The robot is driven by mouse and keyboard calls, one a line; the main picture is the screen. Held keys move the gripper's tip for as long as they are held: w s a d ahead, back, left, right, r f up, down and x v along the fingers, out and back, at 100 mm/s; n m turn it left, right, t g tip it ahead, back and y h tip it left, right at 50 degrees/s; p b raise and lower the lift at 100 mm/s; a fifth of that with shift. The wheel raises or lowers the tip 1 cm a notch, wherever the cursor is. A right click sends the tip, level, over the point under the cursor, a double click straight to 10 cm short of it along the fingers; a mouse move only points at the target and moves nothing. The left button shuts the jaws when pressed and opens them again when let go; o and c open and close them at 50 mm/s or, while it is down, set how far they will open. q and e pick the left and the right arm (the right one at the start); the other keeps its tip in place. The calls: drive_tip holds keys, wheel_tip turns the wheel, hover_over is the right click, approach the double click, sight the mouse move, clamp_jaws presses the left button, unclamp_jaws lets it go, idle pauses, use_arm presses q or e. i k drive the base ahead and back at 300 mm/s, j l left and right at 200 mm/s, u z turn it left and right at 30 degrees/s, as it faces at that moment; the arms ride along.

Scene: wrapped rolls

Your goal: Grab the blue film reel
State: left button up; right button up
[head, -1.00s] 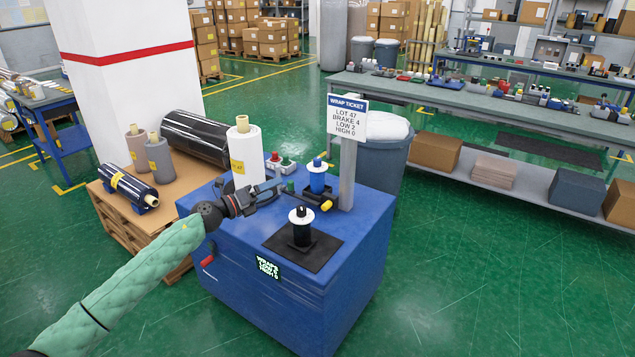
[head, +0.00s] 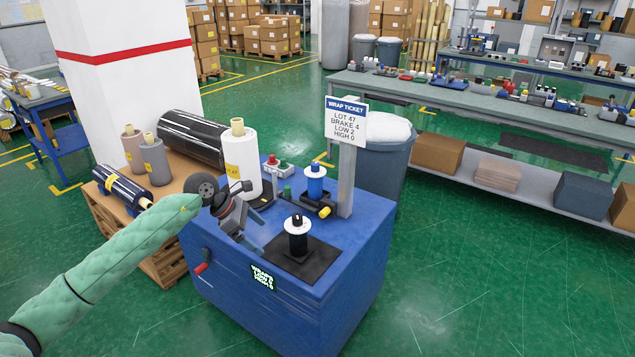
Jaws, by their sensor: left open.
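The blue film reel (head: 315,185) stands upright with white end caps on a black holder with a yellow knob, at the back right of the blue cabinet top (head: 352,240). My left gripper (head: 257,238) is open and empty above the cabinet's left part. It tilts down to the right and lies left of and nearer than the reel, well apart from it. A black spindle with a white disc (head: 297,226) stands on a dark mat (head: 310,268), right of the gripper. My right gripper is not in view.
A tall white roll (head: 241,160) stands behind my left gripper. A sign post (head: 347,180) with a wrap ticket rises right of the reel. A red and green button box (head: 278,167) sits behind.

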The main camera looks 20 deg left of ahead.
sight(315, 180)
drive_tip(key=i, duration=1.75)
